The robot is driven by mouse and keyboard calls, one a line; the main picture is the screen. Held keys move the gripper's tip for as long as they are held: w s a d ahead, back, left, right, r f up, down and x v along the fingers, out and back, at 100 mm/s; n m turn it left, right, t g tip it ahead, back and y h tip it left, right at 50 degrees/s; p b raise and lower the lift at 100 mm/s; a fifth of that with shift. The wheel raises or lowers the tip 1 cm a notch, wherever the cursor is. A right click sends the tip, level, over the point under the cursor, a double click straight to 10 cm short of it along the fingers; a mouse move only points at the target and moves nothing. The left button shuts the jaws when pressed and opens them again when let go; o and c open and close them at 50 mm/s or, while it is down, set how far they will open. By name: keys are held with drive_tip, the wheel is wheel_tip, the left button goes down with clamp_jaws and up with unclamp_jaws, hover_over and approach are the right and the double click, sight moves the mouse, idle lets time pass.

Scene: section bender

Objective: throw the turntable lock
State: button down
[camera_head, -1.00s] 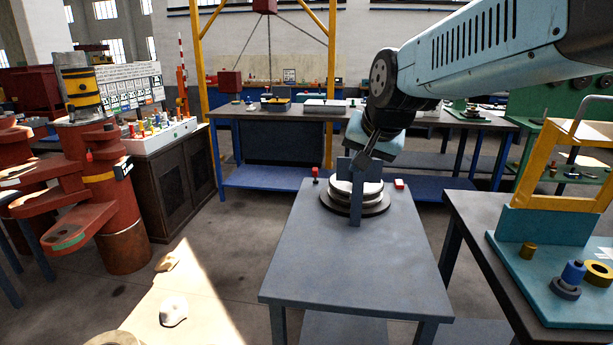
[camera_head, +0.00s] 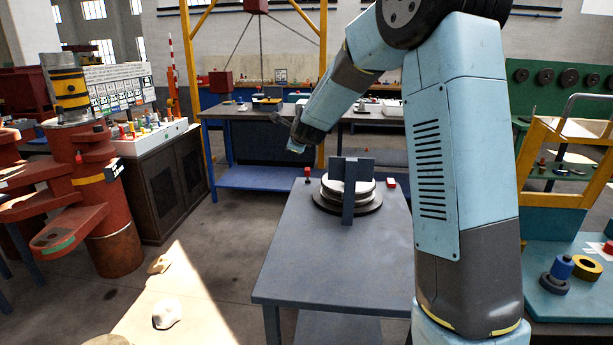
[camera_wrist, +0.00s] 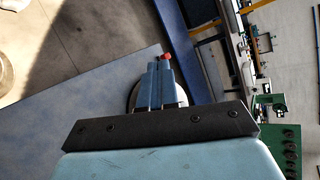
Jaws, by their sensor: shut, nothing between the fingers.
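The turntable (camera_head: 362,200), round pale plates on a dark base, sits at the far end of a grey-blue table (camera_head: 320,255). I cannot tell which part is the lock. My gripper (camera_head: 278,119) is raised, up and left of the turntable and apart from it. In the wrist view its fingers (camera_wrist: 160,68) look closed and hide part of the turntable (camera_wrist: 181,94).
A long bench (camera_head: 235,112) stands behind the table. A red machine (camera_head: 105,220) is at the left, and a teal worktop (camera_head: 575,290) with a yellow frame is at the right. The floor left of the table is open, apart from pale objects (camera_head: 166,314).

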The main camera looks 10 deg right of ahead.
drive_tip(key=w+d+f+m+h, duration=0.2)
drive_tip(key=w+f+m, duration=0.5)
drive_tip(key=f, duration=0.4)
drive_tip(key=w+d+f+m+t+h, duration=0.1)
drive_tip(key=w+d+f+m+h, duration=0.2)
drive_tip(key=w+f+m, duration=0.5)
wheel_tip(320, 180, down, 4)
drive_tip(key=shift+d+r+m+h, duration=0.1)
drive_tip(key=shift+d+m+h, duration=0.15)
drive_tip(key=shift+m, duration=0.95)
drive_tip(key=shift+w, duration=0.15)
approach(307, 173)
drive_tip(key=f, duration=0.2)
drive_tip(key=w+f, duration=0.1)
drive_tip(key=shift+w+d+f, duration=0.15)
drive_tip(key=shift+d+f, duration=0.15)
drive_tip(key=w, duration=0.1)
drive_tip(key=w+d+r, duration=0.1)
drive_tip(key=shift+w+r, duration=0.1)
drive_tip(key=shift+w, duration=0.3)
drive_tip(key=shift+w+d+r, duration=0.1)
drive_tip(key=shift+w+r, duration=0.1)
drive_tip(key=shift+w, duration=0.3)
